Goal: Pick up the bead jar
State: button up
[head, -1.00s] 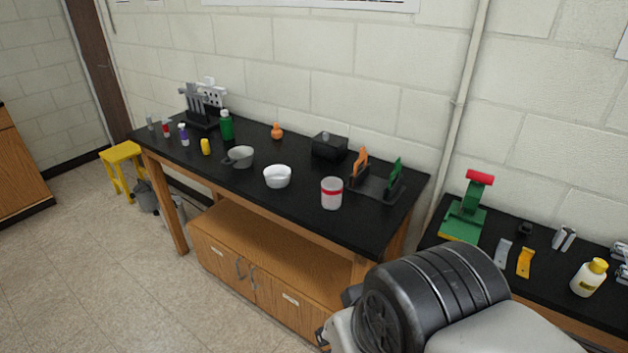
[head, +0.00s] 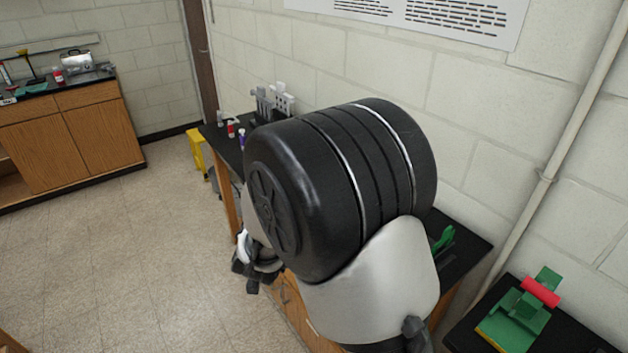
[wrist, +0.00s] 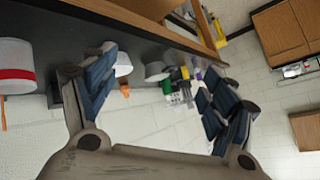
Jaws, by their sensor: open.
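The bead jar (wrist: 15,80), a pale jar with a red band, shows at the left edge of the wrist view, partly cut off. It stands on the black-topped table and lies outside the left finger, not between the fingers. My gripper (wrist: 160,75) is open, with nothing between its fingers but a view of the far tabletop. In the head view my arm covers the middle of the table and hides the jar. A dark part of my gripper (head: 258,270) shows below the arm there, in front of the table.
A white bowl (wrist: 122,66) and a grey bowl (wrist: 158,71) stand beyond the jar, with several small bottles further off. A green stand with a red roller (head: 520,310) is on the right-hand table. Open floor lies at left.

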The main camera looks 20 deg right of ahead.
notch_tip(320, 180, down, 6)
jog(key=d+m+h+p, duration=0.2)
jog(key=d+h, duration=0.1)
jog(key=h, duration=0.1)
jog(key=s+d+f+h+p, duration=0.4)
jog(key=s+d+f+h, duration=0.2)
jog(key=s+d+h, duration=0.45)
jog(key=shift+t+y, duration=0.4)
jog(key=shift+y, duration=0.25)
jog(key=x, duration=0.9)
jog(key=shift+w+b, duration=0.1)
jog(key=shift+b, duration=0.2)
jog(key=x, duration=0.6)
jog(key=shift+w+a+r+b, duration=0.1)
jog(key=shift+w+a+b, duration=0.1)
jog(key=shift+b, duration=0.1)
jog(key=shift+c, duration=0.4)
jog(key=c, duration=1.1)
jog(key=shift+s+a+r, duration=0.1)
